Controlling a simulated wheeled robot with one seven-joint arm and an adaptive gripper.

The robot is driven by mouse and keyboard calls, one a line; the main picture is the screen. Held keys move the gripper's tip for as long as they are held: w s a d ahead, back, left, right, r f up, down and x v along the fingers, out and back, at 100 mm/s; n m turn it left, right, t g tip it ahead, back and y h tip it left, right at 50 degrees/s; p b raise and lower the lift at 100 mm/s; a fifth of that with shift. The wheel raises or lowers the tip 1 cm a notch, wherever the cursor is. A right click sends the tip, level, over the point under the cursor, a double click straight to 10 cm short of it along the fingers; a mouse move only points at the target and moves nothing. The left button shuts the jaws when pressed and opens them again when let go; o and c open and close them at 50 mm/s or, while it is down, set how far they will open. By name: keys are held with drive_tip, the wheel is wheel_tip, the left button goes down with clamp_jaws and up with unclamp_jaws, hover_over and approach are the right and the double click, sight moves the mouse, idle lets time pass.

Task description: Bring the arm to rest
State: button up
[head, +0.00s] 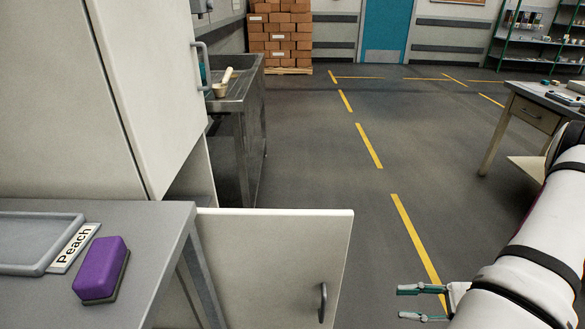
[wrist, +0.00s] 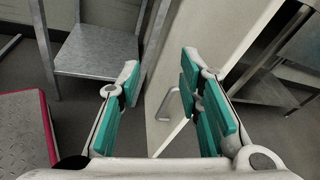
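My white arm (head: 530,245) reaches in from the right edge of the head view. My gripper (head: 420,303) is at its end, low in the picture, over the floor to the right of an open cabinet door (head: 275,262). In the wrist view my gripper (wrist: 160,105) shows its two green-padded fingers wide apart, with nothing between them. The door and its handle (wrist: 170,103) appear behind the fingers there. In the head view a gap separates the fingers from the door handle (head: 323,302).
A metal sink table (head: 240,100) holds a scoop or similar item. A desk (head: 515,115) stands at right. The floor (head: 330,150) between is clear.

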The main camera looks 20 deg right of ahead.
drive_tip(key=w+a+r+n+g+h, duration=0.1)
drive_tip(key=w+a+r+n+g, duration=0.1)
drive_tip(key=a+r+n+g, duration=0.6)
drive_tip(key=w+a+r+n+g+h, duration=0.1)
drive_tip(key=w+a+r+n+g, duration=0.25)
drive_tip(key=r, duration=0.75)
drive_tip(key=s+a+r+n+t+h, duration=0.3)
drive_tip(key=s+a+r+n+h, duration=0.7)
drive_tip(key=s+h, duration=0.1)
wheel_tip(320, 180, up, 16)
drive_tip(key=t+p, duration=0.3)
drive_tip(key=p, duration=1.2)
drive_tip(key=shift+r, duration=0.25)
drive_tip(key=shift+s, duration=0.1)
